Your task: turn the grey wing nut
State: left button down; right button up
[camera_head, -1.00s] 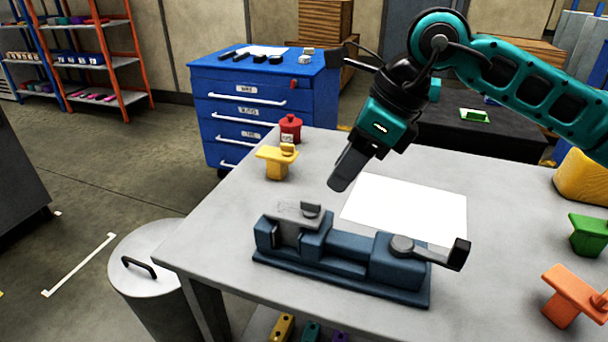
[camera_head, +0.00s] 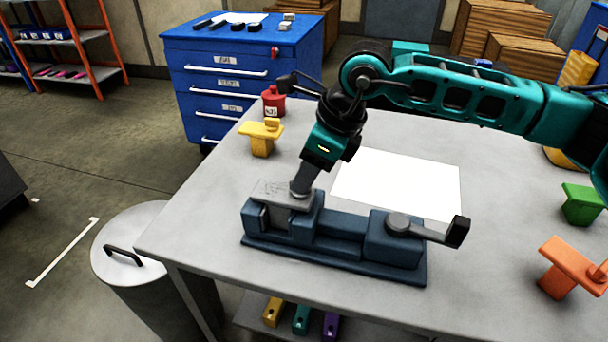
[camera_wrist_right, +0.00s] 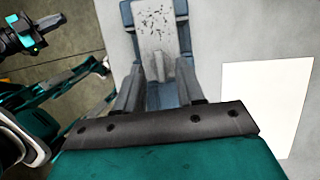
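The grey wing nut (camera_head: 271,190) is a flat, speckled grey plate at the left end of the blue vise-like jig (camera_head: 333,240). It also shows at the top of the right wrist view (camera_wrist_right: 157,28). My right gripper (camera_head: 300,190) points down onto the plate's right end and covers the small raised knob there. In the right wrist view its two fingers (camera_wrist_right: 160,82) stand apart, one on each side of the jig's middle line.
A yellow T-shaped piece (camera_head: 261,136) and a red can (camera_head: 273,102) stand behind the jig. A black-ended lever (camera_head: 435,233) sticks out at the jig's right. Green (camera_head: 581,204) and orange (camera_head: 570,265) pieces stand at right. White sheet (camera_head: 398,183) lies flat behind.

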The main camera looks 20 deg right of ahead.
jog(key=shift+x, duration=0.8)
jog(key=shift+c, duration=0.3)
grip_shut()
